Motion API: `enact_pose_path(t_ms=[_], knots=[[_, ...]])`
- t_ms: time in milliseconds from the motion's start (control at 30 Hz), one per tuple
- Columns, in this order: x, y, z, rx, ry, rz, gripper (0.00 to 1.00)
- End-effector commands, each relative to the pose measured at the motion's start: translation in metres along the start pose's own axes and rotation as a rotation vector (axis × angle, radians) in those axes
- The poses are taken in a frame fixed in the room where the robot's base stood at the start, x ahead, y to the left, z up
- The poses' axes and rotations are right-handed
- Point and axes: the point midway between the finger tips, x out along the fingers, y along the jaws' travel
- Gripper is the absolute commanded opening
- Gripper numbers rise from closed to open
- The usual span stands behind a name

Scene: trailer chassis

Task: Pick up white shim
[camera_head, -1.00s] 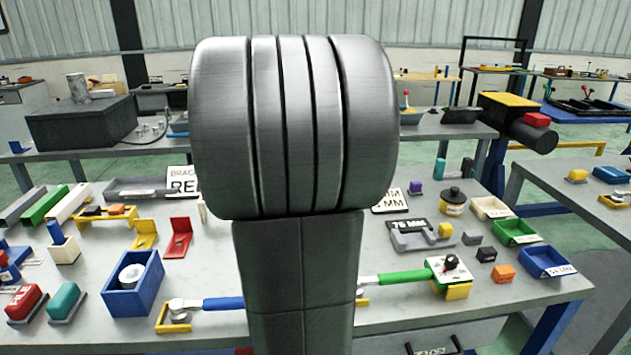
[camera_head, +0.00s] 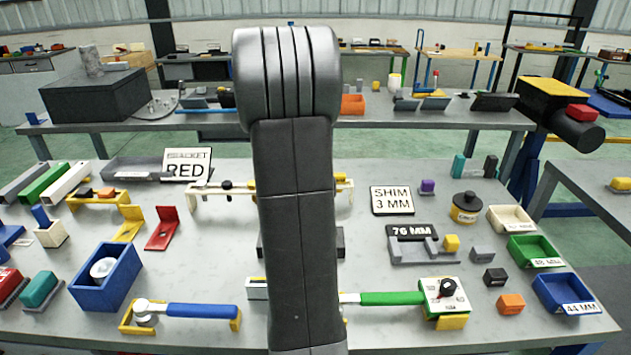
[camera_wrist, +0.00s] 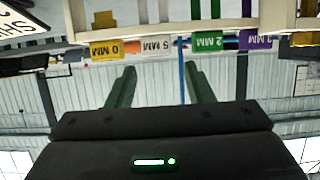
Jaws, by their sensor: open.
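In the wrist view, a pale rack (camera_wrist: 285,25) runs along the top, with coloured labels below it. Upright pale strips (camera_wrist: 153,12) stand between a yellow piece (camera_wrist: 103,20) and green strips (camera_wrist: 195,10); one may be the white shim, but I cannot tell for sure. A white label (camera_wrist: 157,46) sits just below them. My gripper (camera_wrist: 162,75) is open and empty, its two dark green fingers pointing toward the labels and apart from the rack. In the head view, the cream rack (camera_head: 212,203) is partly hidden by my arm, which also hides the gripper.
The "SHIM 3 MM" sign (camera_head: 392,200) stands right of the rack, and the "BRACKET RED" sign (camera_head: 187,167) stands behind its left. A grey 76 MM fixture (camera_head: 420,248) is at right. Blue-handled (camera_head: 200,311) and green-handled (camera_head: 392,298) tools lie in front.

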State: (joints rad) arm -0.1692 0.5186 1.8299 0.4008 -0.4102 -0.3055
Motion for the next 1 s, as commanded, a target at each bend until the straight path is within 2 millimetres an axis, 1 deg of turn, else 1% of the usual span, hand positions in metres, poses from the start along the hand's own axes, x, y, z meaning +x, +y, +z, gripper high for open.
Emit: enact_pose_path(t_ms=[33, 100, 200, 533, 800, 900, 1000], knots=[[0.009, 0.0, 0.0, 0.0, -0.002, 0.001, 0.47], [0.019, 0.001, 0.0, -0.001, -0.001, 0.001, 0.47], [0.032, 0.001, 0.0, 0.0, -0.001, 0.001, 0.47], [0.051, 0.002, -0.001, -0.001, -0.002, 0.001, 0.47], [0.084, 0.004, -0.003, -0.001, -0.002, 0.0, 0.47], [0.091, 0.004, -0.002, 0.0, -0.002, 0.0, 0.47], [0.095, 0.004, -0.002, 0.0, -0.001, 0.0, 0.47]])
